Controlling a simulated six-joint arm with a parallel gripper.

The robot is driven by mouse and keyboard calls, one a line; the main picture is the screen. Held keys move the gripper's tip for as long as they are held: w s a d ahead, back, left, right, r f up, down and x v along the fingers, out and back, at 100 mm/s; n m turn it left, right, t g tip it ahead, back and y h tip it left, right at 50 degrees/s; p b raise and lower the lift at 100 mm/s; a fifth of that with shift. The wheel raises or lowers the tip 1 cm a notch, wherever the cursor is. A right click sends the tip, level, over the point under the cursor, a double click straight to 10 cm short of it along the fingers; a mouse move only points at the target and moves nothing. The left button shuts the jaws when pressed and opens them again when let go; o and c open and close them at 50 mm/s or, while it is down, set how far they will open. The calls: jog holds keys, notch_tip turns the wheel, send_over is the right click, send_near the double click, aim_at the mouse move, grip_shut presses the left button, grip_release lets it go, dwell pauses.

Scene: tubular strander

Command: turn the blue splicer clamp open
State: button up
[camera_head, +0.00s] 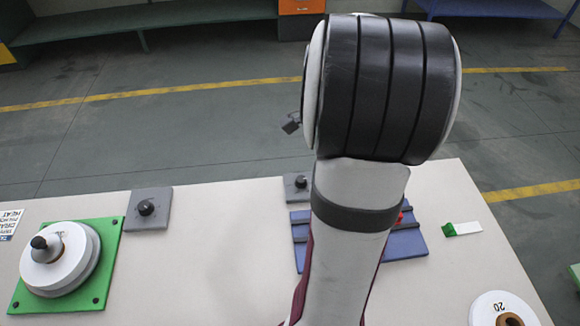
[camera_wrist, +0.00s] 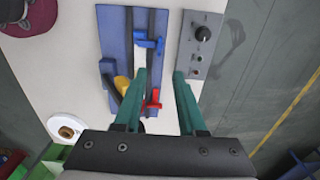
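The blue splicer clamp (camera_wrist: 150,43) shows in the wrist view on the upper right part of a blue splicer plate (camera_wrist: 113,24). Its short bar lies across a dark rail. A red clamp (camera_wrist: 152,104) sits lower on the same plate. My gripper (camera_wrist: 159,73) has two green fingers spread apart with nothing between them. The fingertips appear just below the blue clamp in the picture and look apart from it; height above the plate is hard to judge. In the head view the splicer plate (camera_head: 404,244) is partly behind my arm, and the blue clamp and my gripper are hidden.
A grey box with a black knob (camera_wrist: 203,34) stands right of the plate in the wrist view. A yellow part (camera_wrist: 122,85) lies left of the fingers.

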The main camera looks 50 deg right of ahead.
notch_tip(320, 180, down, 14)
jog(key=shift+f, duration=0.2)
grip_shut()
